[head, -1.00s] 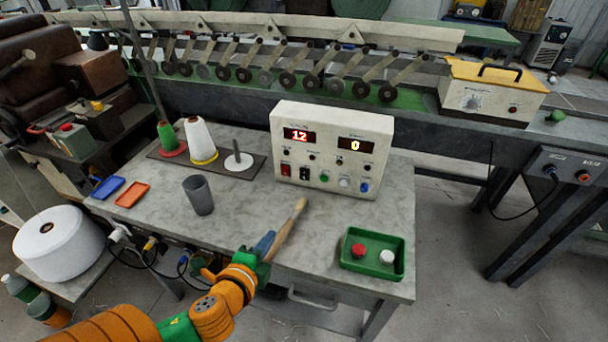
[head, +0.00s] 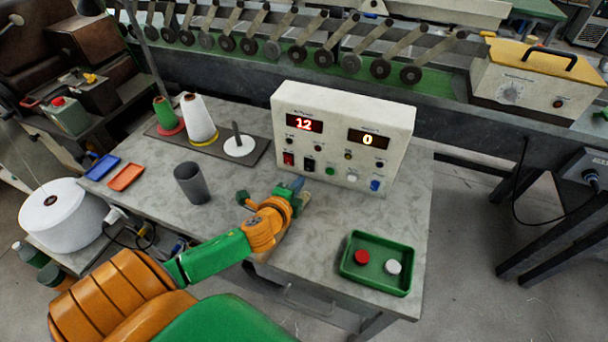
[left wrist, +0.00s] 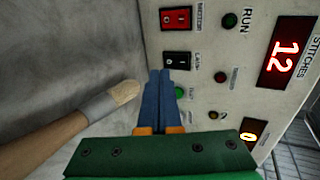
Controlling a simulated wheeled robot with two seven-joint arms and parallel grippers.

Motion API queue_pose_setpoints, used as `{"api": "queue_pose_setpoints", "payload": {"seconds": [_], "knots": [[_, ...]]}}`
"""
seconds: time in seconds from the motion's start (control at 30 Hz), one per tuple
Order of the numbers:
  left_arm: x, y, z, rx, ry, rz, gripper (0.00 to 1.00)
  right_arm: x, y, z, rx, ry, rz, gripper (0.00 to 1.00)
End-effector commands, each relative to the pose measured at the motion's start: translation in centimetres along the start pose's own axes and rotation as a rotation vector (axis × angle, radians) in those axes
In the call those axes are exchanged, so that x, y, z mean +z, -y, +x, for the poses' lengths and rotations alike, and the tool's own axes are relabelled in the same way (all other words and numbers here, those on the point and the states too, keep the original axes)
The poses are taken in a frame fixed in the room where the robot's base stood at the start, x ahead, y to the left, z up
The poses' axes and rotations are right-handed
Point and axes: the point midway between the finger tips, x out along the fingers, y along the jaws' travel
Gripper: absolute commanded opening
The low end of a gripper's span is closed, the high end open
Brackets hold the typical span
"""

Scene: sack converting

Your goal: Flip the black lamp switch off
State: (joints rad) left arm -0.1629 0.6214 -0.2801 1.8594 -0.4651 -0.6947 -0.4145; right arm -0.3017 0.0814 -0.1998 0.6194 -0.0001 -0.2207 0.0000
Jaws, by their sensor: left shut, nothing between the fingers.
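The black lamp switch (head: 308,165) is on the front of the white control box (head: 345,125), right of the red motor switch (head: 288,159). In the left wrist view the black switch (left wrist: 177,61) lies at the fingertips, below the red switch (left wrist: 176,18). My left gripper (head: 298,184) is shut and empty, its blue fingers pointing at the box front. In the left wrist view its fingertips (left wrist: 160,73) come up to the black switch's near edge; I cannot tell whether they touch it. My right gripper is out of view.
A wooden-handled brush (left wrist: 70,133) lies beside the fingers in the left wrist view. A green tray (head: 346,268) with a red and a white button is at the right front. A grey cup (head: 192,184) and thread cones (head: 198,118) stand to the left.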

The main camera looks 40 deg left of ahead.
Motion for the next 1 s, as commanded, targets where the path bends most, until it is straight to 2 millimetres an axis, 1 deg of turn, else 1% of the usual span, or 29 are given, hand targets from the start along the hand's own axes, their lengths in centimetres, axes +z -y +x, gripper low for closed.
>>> {"api": "queue_pose_setpoints", "payload": {"seconds": [0.03,0.1,0.23,0.37,0.63,0.67,0.77,0.8,0.87,0.93,1.0], "knots": [[0.0,0.4,0.9,-0.002,0.002,-0.001,0.0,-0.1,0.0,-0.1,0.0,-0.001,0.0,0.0],[0.0,0.7,1.9,-0.002,0.001,-0.001,0.0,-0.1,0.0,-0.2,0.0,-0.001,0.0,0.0],[0.0,1.0,3.2,0.001,0.0,-0.001,0.0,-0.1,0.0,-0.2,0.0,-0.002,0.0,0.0],[0.0,1.1,3.6,0.001,0.0,0.0,0.0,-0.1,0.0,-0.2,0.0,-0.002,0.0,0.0],[0.0,1.0,3.7,0.0,-0.001,-0.001,0.0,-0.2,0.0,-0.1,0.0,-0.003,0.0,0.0],[0.0,0.9,3.8,-0.004,-0.001,-0.001,0.0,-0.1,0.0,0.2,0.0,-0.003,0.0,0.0],[-0.1,0.1,4.4,-0.048,-0.003,-0.004,0.0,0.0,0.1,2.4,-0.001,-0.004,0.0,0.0],[-0.1,0.0,4.6,-0.071,-0.003,-0.004,0.0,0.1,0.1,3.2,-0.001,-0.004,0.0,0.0],[-0.1,0.1,4.8,-0.103,-0.002,-0.003,0.0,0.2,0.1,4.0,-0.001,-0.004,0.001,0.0],[0.0,0.2,4.9,-0.128,-0.001,-0.003,0.0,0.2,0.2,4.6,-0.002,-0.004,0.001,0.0],[0.0,0.8,4.7,-0.134,0.0,-0.002,0.0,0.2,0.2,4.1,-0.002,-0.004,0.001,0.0]]}}
